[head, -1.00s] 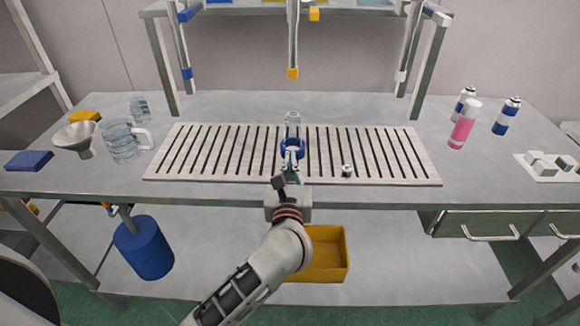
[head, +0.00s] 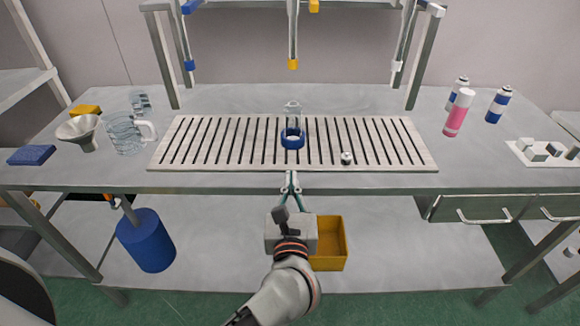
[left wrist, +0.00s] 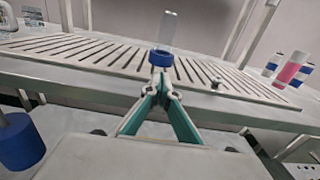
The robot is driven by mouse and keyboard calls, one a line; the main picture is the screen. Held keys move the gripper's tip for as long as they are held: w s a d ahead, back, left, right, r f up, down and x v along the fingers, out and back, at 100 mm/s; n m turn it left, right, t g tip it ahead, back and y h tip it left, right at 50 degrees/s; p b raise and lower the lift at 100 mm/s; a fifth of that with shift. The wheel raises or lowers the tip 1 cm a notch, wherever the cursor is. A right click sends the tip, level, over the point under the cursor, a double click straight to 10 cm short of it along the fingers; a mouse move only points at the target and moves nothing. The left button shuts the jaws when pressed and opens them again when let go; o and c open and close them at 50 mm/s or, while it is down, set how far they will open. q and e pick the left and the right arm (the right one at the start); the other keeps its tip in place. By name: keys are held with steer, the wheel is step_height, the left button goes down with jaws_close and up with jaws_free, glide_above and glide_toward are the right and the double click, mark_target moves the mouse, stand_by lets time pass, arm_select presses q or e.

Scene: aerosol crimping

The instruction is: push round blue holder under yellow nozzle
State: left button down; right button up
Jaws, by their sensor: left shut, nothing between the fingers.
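The round blue holder (head: 292,142) sits on the slatted board, near its middle. A clear container (head: 293,109) rises at its back; I cannot tell whether it stands in or behind the ring. The holder (left wrist: 161,59) and container (left wrist: 167,28) also show in the left wrist view. The yellow nozzle (head: 293,64) hangs from a post above and behind the holder. My left gripper (head: 291,176) is shut and empty at the table's front edge, apart from the holder and in front of it. Its tips (left wrist: 162,86) point at the holder. My right gripper is not in view.
The slatted board (head: 218,147) is mostly clear. A small metal piece (head: 346,158) sits right of the holder. A glass jug (head: 125,137) and funnel (head: 80,131) stand left; a pink can (head: 459,113) and other spray cans stand right. A yellow bin (head: 330,243) is below.

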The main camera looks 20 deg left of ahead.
arm_select(q)
steer(key=shift+v, duration=1.35)
